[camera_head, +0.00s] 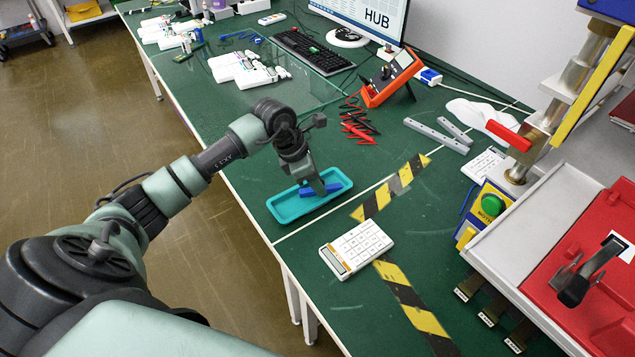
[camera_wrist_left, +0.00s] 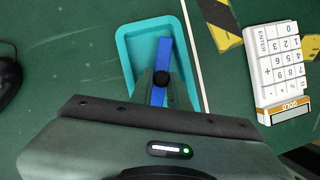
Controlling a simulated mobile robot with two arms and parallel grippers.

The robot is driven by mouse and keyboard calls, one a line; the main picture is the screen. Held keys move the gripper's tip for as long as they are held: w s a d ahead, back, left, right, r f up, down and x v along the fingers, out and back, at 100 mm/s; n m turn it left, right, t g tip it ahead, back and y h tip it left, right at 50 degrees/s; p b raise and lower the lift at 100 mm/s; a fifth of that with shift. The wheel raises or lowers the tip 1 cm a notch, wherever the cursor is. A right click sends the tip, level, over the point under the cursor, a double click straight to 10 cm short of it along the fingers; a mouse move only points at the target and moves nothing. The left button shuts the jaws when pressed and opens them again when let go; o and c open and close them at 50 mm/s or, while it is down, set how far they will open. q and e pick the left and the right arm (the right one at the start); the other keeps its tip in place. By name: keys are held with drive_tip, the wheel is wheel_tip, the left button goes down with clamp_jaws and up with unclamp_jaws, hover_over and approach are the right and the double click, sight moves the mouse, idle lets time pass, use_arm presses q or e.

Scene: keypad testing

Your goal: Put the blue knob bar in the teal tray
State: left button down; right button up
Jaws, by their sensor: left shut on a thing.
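The teal tray (camera_head: 283,208) lies on the green bench near its front edge, and its rim shows in the left wrist view (camera_wrist_left: 124,62). The blue knob bar (camera_head: 333,187) is inside the tray's outline; in the left wrist view the bar (camera_wrist_left: 164,52) runs lengthwise along the tray. My left gripper (camera_head: 318,187) points down over the tray and is shut on the blue knob bar. I cannot tell whether the bar touches the tray floor. Part of the bar is hidden by the gripper. My right gripper is in neither view.
A white keypad (camera_head: 356,248) lies right of the tray, beside yellow-black tape (camera_head: 410,300). An orange meter (camera_head: 390,78) with red and black leads (camera_head: 357,126) stands behind. A red-topped fixture (camera_head: 600,270) fills the right side.

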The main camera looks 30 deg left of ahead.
use_arm(q)
drive_tip(key=shift+f, duration=0.15)
drive_tip(key=c, duration=1.6)
unclamp_jaws()
drive_tip(key=v, duration=1.2)
drive_tip(key=shift+r+b, duration=0.2)
drive_tip(key=shift+b, duration=0.15)
